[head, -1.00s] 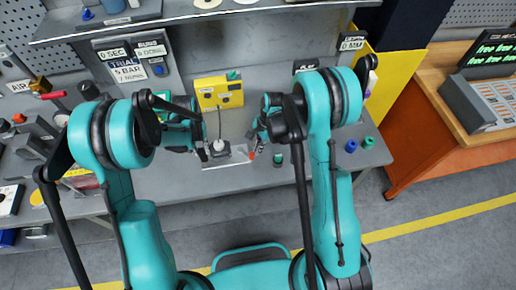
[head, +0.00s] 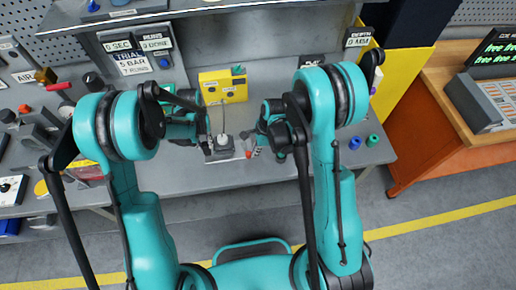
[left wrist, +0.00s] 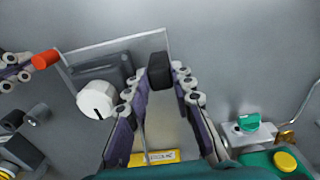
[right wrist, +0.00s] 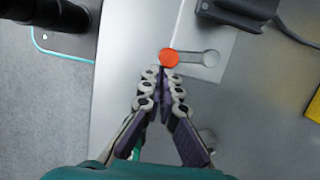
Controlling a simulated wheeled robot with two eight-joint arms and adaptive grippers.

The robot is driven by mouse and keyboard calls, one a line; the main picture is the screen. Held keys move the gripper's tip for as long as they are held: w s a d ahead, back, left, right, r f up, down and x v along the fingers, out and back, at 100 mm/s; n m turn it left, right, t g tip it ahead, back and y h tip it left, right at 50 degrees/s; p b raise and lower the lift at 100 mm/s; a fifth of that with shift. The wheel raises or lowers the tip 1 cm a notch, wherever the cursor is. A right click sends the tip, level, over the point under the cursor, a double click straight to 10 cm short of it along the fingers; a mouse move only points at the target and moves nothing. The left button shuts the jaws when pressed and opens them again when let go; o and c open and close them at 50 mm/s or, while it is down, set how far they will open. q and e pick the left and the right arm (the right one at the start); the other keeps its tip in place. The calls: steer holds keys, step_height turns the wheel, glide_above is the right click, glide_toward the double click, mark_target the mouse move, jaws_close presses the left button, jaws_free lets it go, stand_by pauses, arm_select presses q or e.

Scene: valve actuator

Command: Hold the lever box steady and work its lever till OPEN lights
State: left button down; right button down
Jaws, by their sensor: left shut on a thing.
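The lever box (head: 223,142) is a dark grey box with a white round knob on a pale plate, in the middle of the bench; the knob (left wrist: 97,100) also shows in the left wrist view. My left gripper (head: 208,150) is shut on a black block (left wrist: 158,70) at the box's side. The lever's red tip (head: 248,154) sticks out at the right of the box. My right gripper (head: 262,150) is at the red tip; in the right wrist view its closed fingertips (right wrist: 165,76) are against or just beside the tip (right wrist: 168,57). No lit OPEN lamp can be read.
A yellow box (head: 222,86) with a cable stands behind the lever box. Blue (head: 355,143) and green (head: 373,140) rings lie to the right on the bench. Shelves and signs line the back. Tools crowd the bench's left.

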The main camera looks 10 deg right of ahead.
steer(key=shift+s+a, duration=0.2)
steer(key=shift+a, duration=0.15)
stand_by(0.5)
